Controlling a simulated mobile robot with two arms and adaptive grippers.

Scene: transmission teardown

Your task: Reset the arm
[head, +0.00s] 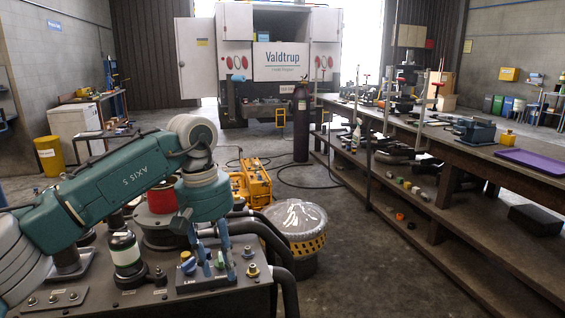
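My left arm (110,200), teal with pale joints, comes in from the left and bends down at its wrist. My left gripper (207,240) points downward with its two fingers apart and nothing seen between them. It is just above or in front of a small dark block with blue upright parts; I cannot tell whether it touches them. My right arm and gripper are not in view. No object is seen held.
A round drum with a silvery top (296,216) stands on the floor to the right. Behind it is yellow equipment (251,184) with dark hoses. A long wooden workbench (480,147) with tools runs along the right. A white truck (262,50) stands behind open floor.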

